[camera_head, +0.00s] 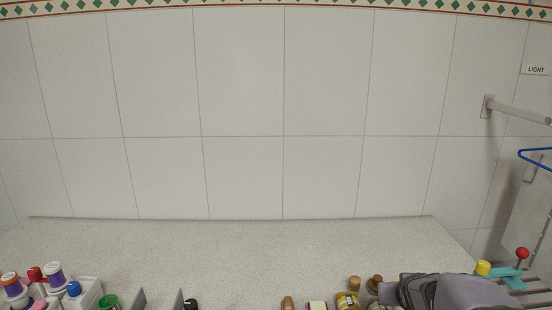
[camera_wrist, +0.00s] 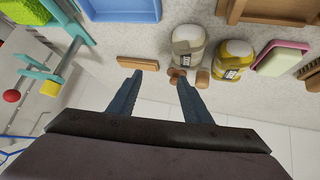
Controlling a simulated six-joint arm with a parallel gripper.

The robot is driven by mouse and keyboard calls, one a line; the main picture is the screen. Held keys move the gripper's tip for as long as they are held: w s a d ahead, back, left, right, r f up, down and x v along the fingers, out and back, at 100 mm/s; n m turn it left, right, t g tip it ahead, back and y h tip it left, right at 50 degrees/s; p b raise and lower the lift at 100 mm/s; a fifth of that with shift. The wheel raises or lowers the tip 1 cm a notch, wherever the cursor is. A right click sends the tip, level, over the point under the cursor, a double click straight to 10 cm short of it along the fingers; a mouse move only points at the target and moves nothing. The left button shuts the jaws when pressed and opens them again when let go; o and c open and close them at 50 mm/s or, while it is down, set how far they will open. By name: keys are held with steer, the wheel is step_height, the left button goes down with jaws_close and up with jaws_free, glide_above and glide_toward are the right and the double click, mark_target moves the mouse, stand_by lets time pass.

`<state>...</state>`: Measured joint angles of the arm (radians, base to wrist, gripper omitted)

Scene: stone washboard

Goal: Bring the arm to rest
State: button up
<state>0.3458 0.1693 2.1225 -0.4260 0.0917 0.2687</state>
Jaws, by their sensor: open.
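My gripper (camera_wrist: 157,76) is open and empty in the wrist view, its two dark fingers apart above the stone counter. A short wooden bar (camera_wrist: 138,63) shows close to the left fingertip, and small wooden knobs (camera_wrist: 203,77) show near the right one; I cannot tell the gap in height. In the head view, my dark grey arm end shows at the bottom right over the counter (camera_head: 230,245), its fingertips not clear.
A beige jar (camera_wrist: 188,45), a yellow jar (camera_wrist: 234,60) and a pink-and-white block (camera_wrist: 283,58) stand near the fingers. A teal rack with a red ball (camera_head: 522,253) is at right. Bottles (camera_head: 54,273) crowd the left front. The counter's back middle is clear before the tiled wall (camera_head: 245,100).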

steer(key=s+a+f+g, duration=0.1)
steer(key=s+a, duration=0.2)
steer(key=s, duration=0.1)
steer(key=s+a+f+g+y, duration=0.1)
steer(key=s+a+f, duration=0.1)
steer(key=s+a, duration=0.2)
steer(key=s+a+f+n+g, duration=0.1)
steer(key=s+a+f+g, duration=0.1)
steer(key=s+a, duration=0.1)
steer(key=shift+s+a+f+y, duration=0.1)
steer(key=shift+s+a+y, duration=0.05)
steer(key=shift+s+y, duration=0.25)
steer(key=s+a+f+g, duration=0.2)
steer(key=s+a, duration=0.2)
steer(key=s, duration=0.3)
steer(key=s+a+f+n+g+y, duration=0.1)
steer(key=s+a+f+g, duration=0.1)
steer(key=s, duration=0.5)
steer(key=shift+a+y, duration=0.3)
steer(key=shift+a, duration=0.6)
